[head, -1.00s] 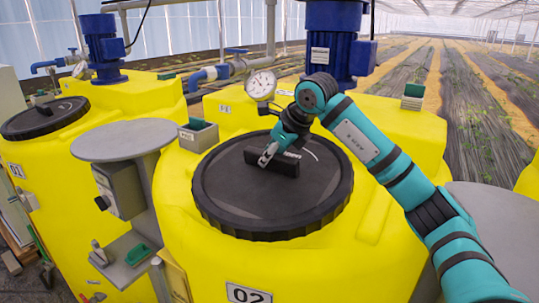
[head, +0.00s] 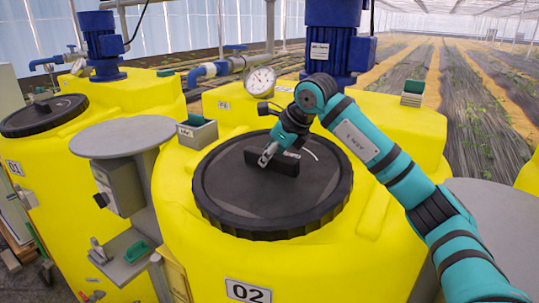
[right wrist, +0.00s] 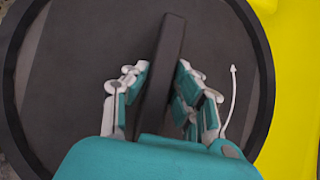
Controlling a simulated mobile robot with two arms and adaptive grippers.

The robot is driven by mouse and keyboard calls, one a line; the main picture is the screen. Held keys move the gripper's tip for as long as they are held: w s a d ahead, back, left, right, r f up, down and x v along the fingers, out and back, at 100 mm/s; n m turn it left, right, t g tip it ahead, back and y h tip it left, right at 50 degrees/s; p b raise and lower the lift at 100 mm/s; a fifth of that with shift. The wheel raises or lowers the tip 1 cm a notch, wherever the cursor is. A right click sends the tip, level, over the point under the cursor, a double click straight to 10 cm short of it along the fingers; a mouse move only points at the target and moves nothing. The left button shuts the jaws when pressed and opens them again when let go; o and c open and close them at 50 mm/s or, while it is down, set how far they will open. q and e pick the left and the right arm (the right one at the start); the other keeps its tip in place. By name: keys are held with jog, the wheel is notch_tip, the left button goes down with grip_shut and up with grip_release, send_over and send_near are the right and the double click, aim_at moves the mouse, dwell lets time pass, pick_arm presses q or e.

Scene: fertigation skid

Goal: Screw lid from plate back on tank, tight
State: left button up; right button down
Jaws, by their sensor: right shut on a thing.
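The black lid (head: 232,193) with a ribbed rim sits on the yellow tank (head: 190,250) marked 02. A raised black bar handle (head: 285,166) crosses its top, and a white curved arrow is printed beside it. My right gripper (head: 266,155) is shut on the bar handle. In the right wrist view the handle (right wrist: 163,75) stands between the two fingers of my right gripper (right wrist: 158,90), and the lid (right wrist: 75,60) fills most of the picture. The round grey plate (head: 125,138) left of the tank is empty. I cannot tell how tight the lid is. My left gripper is out of view.
A second yellow tank with a black lid (head: 45,115) stands at the left. A pressure gauge (head: 260,81), a blue motor (head: 335,40) and pipes stand behind the lid. A small grey box (head: 197,132) sits on the tank near the lid's left edge.

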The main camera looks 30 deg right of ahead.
jog(key=shift+r, duration=0.1)
dwell(0.7)
jog(key=c, duration=1)
grip_release()
jog(key=shift+s, duration=0.1)
jog(key=shift+o, duration=0.5)
jog(key=shift+f, duration=0.25)
jog(key=shift+o, duration=1.2)
jog(key=shift+r, duration=0.15)
grip_shut()
